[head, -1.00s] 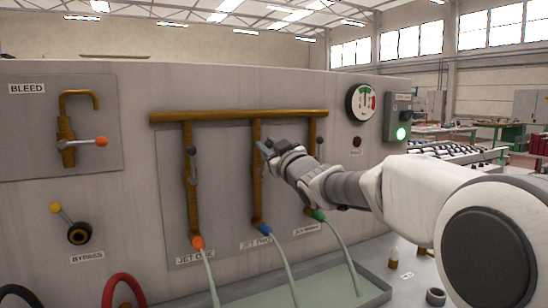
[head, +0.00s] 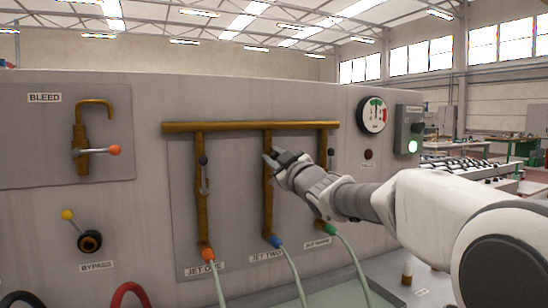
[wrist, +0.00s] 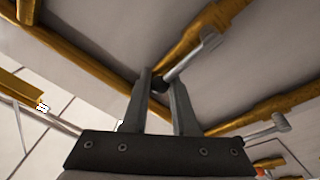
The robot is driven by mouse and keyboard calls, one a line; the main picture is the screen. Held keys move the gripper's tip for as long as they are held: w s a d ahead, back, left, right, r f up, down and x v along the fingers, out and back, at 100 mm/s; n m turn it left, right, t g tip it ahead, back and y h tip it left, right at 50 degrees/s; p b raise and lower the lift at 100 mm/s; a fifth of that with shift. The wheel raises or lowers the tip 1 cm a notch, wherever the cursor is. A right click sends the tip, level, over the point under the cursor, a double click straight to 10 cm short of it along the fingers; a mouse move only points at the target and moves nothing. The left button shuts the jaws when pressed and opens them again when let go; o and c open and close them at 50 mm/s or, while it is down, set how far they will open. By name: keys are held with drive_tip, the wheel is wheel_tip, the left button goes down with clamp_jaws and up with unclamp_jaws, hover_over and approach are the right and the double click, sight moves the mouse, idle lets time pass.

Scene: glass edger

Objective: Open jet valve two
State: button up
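Jet valve two is on the middle brown pipe (head: 268,200), above the label JET TWO (head: 266,257) and a blue hose fitting (head: 276,241). My gripper (head: 271,160) is at this valve and hides most of it in the head view. In the wrist view, the two fingers of my gripper (wrist: 161,82) stand close on either side of the black knob (wrist: 158,85) of a valve lever. The grey lever (wrist: 190,62) runs from the knob up and right to the pipe. The fingers appear closed on the knob.
Jet one's lever (head: 204,175) is on the left pipe; the third pipe's black knob (head: 331,152) is close right of my gripper. The bleed valve (head: 95,151) and bypass lever (head: 78,228) are farther left. A gauge (head: 372,115) and green-lit box (head: 410,130) are right.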

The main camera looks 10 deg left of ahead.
drive_tip(key=o, duration=0.5)
drive_tip(key=shift+s, duration=0.1)
drive_tip(key=v, duration=1.7)
drive_tip(key=shift+d+f+p, duration=0.15)
drive_tip(key=shift+p, duration=0.25)
